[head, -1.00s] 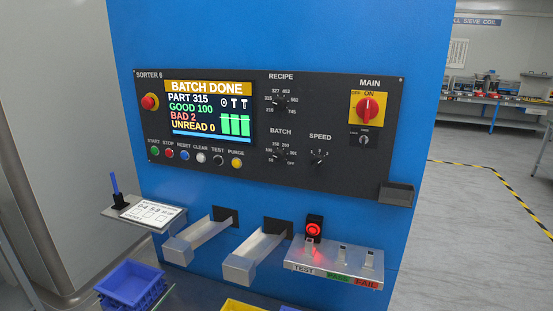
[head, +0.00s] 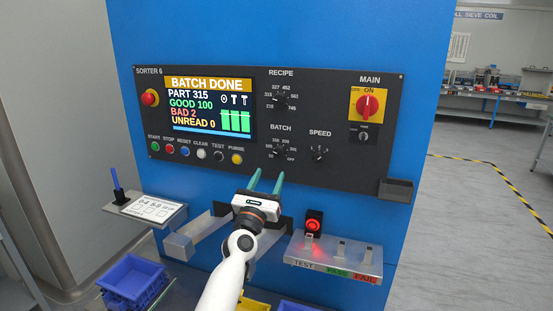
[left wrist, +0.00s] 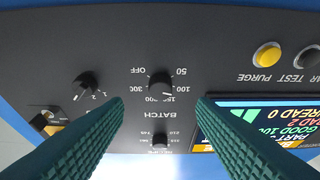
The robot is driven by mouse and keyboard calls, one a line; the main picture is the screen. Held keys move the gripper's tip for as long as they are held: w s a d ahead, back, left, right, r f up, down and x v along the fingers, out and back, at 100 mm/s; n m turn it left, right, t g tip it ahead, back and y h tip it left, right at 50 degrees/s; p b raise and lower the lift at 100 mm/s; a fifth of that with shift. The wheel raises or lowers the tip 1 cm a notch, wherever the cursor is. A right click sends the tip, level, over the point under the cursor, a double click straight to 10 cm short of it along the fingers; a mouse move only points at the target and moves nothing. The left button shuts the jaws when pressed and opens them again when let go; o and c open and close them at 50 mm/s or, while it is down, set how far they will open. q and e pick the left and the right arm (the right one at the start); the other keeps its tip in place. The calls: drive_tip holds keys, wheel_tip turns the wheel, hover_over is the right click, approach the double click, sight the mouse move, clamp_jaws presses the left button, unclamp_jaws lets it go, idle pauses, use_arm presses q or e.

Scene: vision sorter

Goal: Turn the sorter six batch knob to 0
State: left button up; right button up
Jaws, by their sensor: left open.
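The batch knob (head: 281,150) is a small black rotary knob on sorter 6's dark panel, under the recipe dial. In the left wrist view, upside down, the batch knob (left wrist: 160,85) shows between my fingers. Its white mark points toward the 100 and 150 side; which exactly I cannot tell. OFF, 50, 200 and 300 are also printed around it; I see no separate 0. My left gripper (head: 267,177) is open and empty, its green fingers pointing at the panel just below the knob, apart from it. My right gripper is not in view.
The recipe knob (head: 280,97) is above and the speed knob (head: 319,151) to the right. The screen (head: 208,107) reads BATCH DONE. Push buttons (head: 185,151) line the panel's lower left. Metal chutes and a test shelf (head: 335,257) with a lit red button stick out below.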

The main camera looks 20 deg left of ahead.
sight(278, 156)
use_arm(q)
drive_tip(key=x, duration=0.7)
drive_tip(key=shift+w, duration=0.3)
